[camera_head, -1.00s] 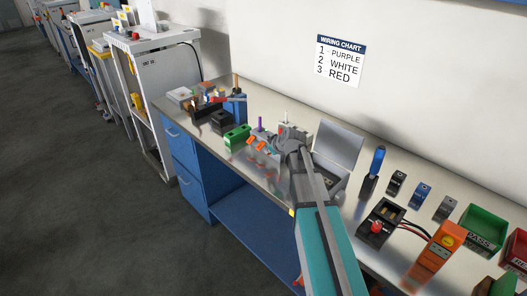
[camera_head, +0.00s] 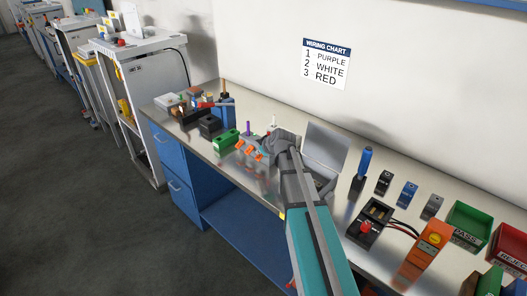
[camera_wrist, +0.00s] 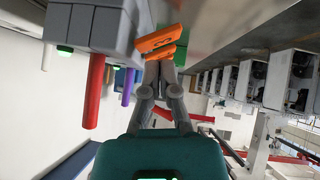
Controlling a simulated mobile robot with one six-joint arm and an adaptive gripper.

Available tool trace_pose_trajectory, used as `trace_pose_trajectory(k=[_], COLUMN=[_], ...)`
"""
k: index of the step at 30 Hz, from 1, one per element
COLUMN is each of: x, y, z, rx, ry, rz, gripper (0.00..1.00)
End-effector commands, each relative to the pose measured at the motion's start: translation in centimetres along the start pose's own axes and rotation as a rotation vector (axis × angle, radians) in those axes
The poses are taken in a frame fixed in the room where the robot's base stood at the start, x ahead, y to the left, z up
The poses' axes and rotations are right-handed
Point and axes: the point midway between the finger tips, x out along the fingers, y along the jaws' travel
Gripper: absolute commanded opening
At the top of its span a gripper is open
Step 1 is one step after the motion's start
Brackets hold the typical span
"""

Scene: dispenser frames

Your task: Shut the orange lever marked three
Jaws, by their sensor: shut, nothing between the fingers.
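The orange lever marked 3 (camera_wrist: 160,40) sticks out at a slant from a grey connector block (camera_wrist: 98,25) in the wrist view. My gripper (camera_wrist: 158,68) is shut and empty, with its fingertips right at the lever's edge; I cannot tell whether they touch. A red wire (camera_wrist: 94,90) runs from the block beside it, and a purple wire (camera_wrist: 127,85) shows further along. In the head view, several orange levers (camera_head: 247,149) stand out from the block on the bench, just left of my gripper (camera_head: 270,150), which partly hides the block.
A green block (camera_head: 226,140) sits left of the connector. An open grey box (camera_head: 325,150) stands close to the right of my gripper. A blue screwdriver in a stand (camera_head: 365,160) and a black battery holder (camera_head: 372,215) are further right. The bench's front edge is near.

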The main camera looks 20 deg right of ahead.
Motion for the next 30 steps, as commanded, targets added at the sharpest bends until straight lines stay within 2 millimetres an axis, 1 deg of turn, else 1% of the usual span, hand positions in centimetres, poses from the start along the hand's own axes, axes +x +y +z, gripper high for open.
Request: trace_pose_trajectory(k=[14,20,30], x=[-0.3,-1.0,-2.9], y=[-0.1,-0.3,-1.1], z=[-0.3,-1.1,-3.3], rx=[0.0,0.001,0.0], ry=[0.0,0.0,0.0], rz=[0.0,0.0,0.0], gripper=[0.0,0.0,0.0])
